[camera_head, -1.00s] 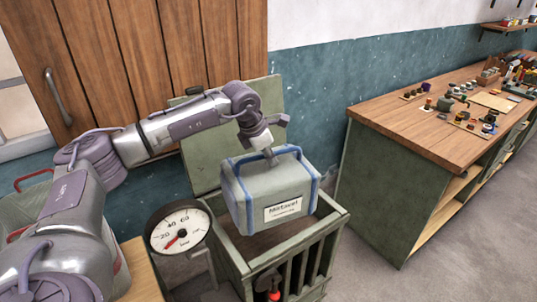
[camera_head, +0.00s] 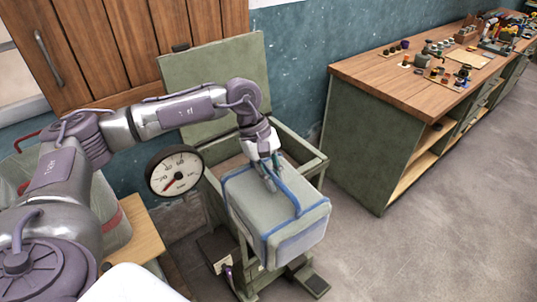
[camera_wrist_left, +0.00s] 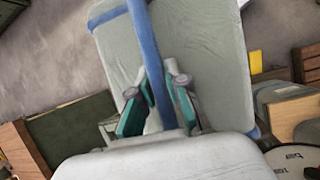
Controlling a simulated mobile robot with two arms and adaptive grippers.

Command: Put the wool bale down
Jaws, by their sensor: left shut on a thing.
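The wool bale (camera_head: 285,222) is a grey-green block with blue straps. My left gripper (camera_head: 268,172) is shut on the blue strap on its upper side. The bale hangs over the front part of a green open-topped frame (camera_head: 318,172) and hides much of it. It looks tilted, and whether it touches the rim I cannot tell. In the left wrist view, the two teal-padded fingers (camera_wrist_left: 157,103) close around the blue strap, with the pale bale (camera_wrist_left: 205,50) behind them. My right gripper is not in view.
A raised green panel (camera_head: 215,75) stands behind the frame. A round dial (camera_head: 175,172) is close at its left. A wooden workbench (camera_head: 400,80) with many small items is at the right. Grey floor (camera_head: 420,240) is clear at the front right.

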